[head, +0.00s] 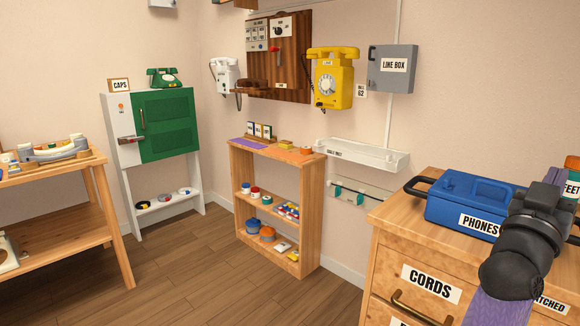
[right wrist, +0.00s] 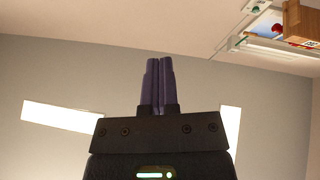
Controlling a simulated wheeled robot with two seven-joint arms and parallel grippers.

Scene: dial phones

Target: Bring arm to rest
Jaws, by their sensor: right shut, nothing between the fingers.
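My right arm (head: 535,220) rises at the right side of the head view, with black and grey links and a purple link below. It passes in front of the wooden drawer cabinet and the blue box. I cannot make out the fingertips there. In the right wrist view my right gripper (right wrist: 159,65) shows its two purple fingers close together, shut and empty. They stand out against a plain wall and touch nothing that I can see. My left arm and gripper are not in view.
The drawer cabinet (head: 400,214) with its CORDS label and the blue PHONES box (head: 462,196) stand close to my right arm. A low wooden shelf (head: 236,160), a green-doored cabinet (head: 168,112) and a yellow wall phone (head: 343,68) are farther off. The middle floor (head: 200,275) is clear.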

